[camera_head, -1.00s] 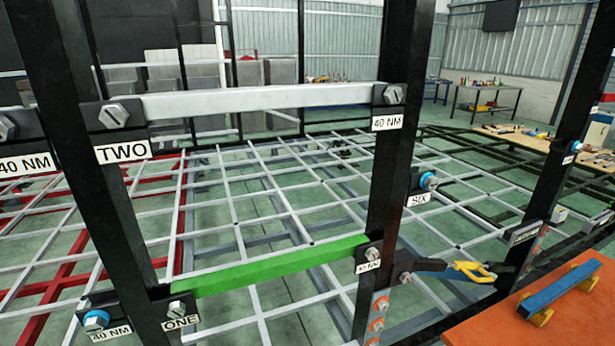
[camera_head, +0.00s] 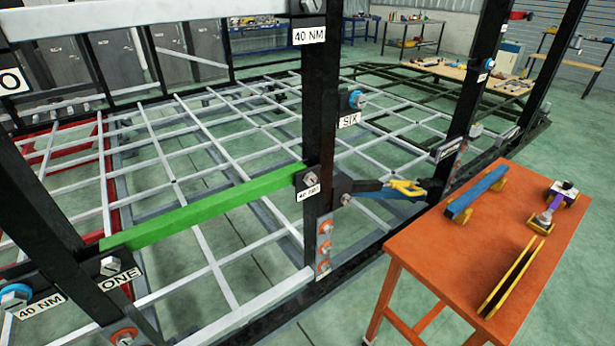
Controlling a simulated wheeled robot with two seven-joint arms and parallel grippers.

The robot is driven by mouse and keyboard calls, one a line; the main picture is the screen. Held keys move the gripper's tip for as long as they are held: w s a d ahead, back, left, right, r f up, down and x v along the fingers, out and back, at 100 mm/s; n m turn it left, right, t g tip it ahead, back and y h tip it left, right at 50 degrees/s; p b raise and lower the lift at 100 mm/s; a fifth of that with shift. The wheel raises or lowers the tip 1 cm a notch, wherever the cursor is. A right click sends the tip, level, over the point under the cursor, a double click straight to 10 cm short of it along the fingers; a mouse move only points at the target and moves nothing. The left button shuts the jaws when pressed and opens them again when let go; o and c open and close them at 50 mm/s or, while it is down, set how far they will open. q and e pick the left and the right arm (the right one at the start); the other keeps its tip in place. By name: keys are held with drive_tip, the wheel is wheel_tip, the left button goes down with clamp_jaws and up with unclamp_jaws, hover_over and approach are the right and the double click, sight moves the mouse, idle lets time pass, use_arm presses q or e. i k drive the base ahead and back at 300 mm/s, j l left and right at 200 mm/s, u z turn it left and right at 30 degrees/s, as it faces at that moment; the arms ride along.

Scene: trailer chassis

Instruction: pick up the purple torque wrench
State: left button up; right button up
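A tool with a purple shaft (camera_head: 556,201), seemingly the purple torque wrench, lies on the right part of the orange table (camera_head: 420,255). Pale or metallic parts show at its ends, and yellow supports show under it. It is small in the picture, so its fine shape is unclear. Neither of my grippers shows in the head view.
A blue bar on yellow supports (camera_head: 475,192) and a black and yellow rack (camera_head: 511,277) share the orange table. Black chassis posts (camera_head: 320,120) and a green crossbar (camera_head: 200,205) stand left. A yellow-ended tool (camera_head: 405,188) is beside the chassis. Green floor lies right.

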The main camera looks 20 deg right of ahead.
sight(543, 220)
drive_tip(key=z, duration=2.15)
